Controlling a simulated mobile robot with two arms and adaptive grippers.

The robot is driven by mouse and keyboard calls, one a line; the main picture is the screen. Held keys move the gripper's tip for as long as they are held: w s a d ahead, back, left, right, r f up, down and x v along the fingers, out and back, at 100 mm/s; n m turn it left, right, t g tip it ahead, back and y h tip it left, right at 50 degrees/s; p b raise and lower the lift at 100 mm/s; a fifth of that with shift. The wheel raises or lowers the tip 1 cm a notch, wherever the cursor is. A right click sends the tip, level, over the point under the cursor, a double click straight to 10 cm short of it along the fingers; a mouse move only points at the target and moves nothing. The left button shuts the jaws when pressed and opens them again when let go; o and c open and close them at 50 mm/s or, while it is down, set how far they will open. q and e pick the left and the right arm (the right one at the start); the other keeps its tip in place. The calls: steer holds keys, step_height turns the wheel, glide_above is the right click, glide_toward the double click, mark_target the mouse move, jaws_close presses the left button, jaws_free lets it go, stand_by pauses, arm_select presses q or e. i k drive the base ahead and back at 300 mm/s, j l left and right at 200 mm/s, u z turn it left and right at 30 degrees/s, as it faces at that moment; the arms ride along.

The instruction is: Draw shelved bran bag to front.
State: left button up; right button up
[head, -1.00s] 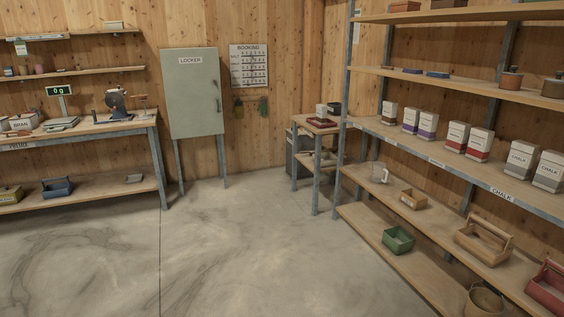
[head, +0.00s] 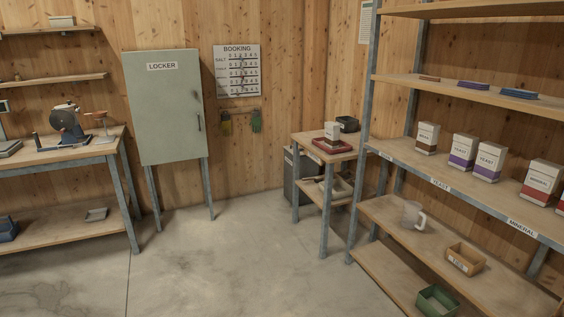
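A white bag with a brown lower band, labelled BRAN (head: 426,137), stands upright on the middle board of the metal-framed shelf (head: 405,156) at the right. It is alone at the left end of that board and set back from the front edge. A similar bag with a dark band (head: 332,132) stands on a red tray on the small side table; its label is too small to read. Neither of my grippers is in view.
Two purple-banded yeast bags (head: 463,151) and red-banded mineral bags (head: 540,180) stand to the right. A clear jug (head: 411,214) and wooden box (head: 465,259) sit lower. A locker (head: 163,105) and workbench (head: 60,154) stand left. The middle floor (head: 240,265) is clear.

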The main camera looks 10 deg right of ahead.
mark_target(428, 133)
steer(key=i, duration=1.9)
